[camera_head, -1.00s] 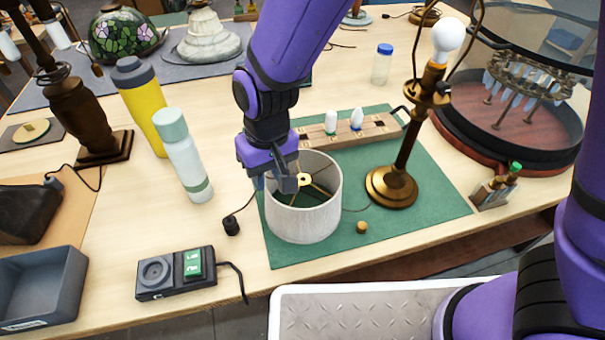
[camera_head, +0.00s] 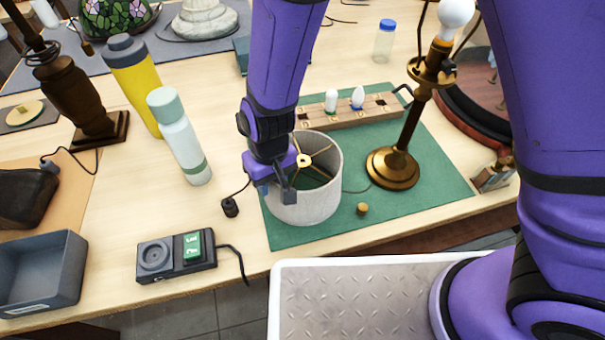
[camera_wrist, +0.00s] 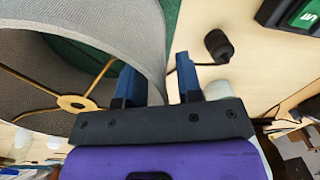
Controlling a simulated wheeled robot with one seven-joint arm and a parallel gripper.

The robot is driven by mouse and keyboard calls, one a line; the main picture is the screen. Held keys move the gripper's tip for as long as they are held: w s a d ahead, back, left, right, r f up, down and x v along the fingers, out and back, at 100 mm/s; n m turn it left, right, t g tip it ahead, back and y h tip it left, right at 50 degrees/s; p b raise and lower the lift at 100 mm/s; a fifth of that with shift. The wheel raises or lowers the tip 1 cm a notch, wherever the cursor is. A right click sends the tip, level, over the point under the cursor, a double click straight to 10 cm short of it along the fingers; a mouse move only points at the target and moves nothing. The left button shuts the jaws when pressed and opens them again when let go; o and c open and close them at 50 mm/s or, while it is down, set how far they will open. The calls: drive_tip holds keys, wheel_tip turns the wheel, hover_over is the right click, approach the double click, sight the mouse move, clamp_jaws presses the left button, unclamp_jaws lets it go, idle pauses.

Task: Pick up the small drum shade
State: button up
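The small drum shade (camera_head: 312,208) is pale grey fabric with a brass spider fitting inside. It stands upright on the green mat (camera_head: 430,198), open top up. My gripper (camera_head: 275,191) points down at the shade's left rim, fingers apart. In the wrist view, my gripper (camera_wrist: 156,64) is open, with the wall of the shade (camera_wrist: 120,28) between the two fingers. One finger is on the inner side, the other outside; a gap shows on the outer side.
A brass lamp base with a bulb (camera_head: 393,168) stands right of the shade. A wooden block with bulbs (camera_head: 345,112) is behind it. A small brass knob (camera_head: 362,209) and a black cord part (camera_head: 230,207) lie nearby. Bottles (camera_head: 180,138) stand at left.

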drive_tip(key=shift+a+f, duration=0.1)
drive_tip(key=shift+f, duration=0.8)
clamp_jaws()
drive_tip(key=shift+r, duration=0.15)
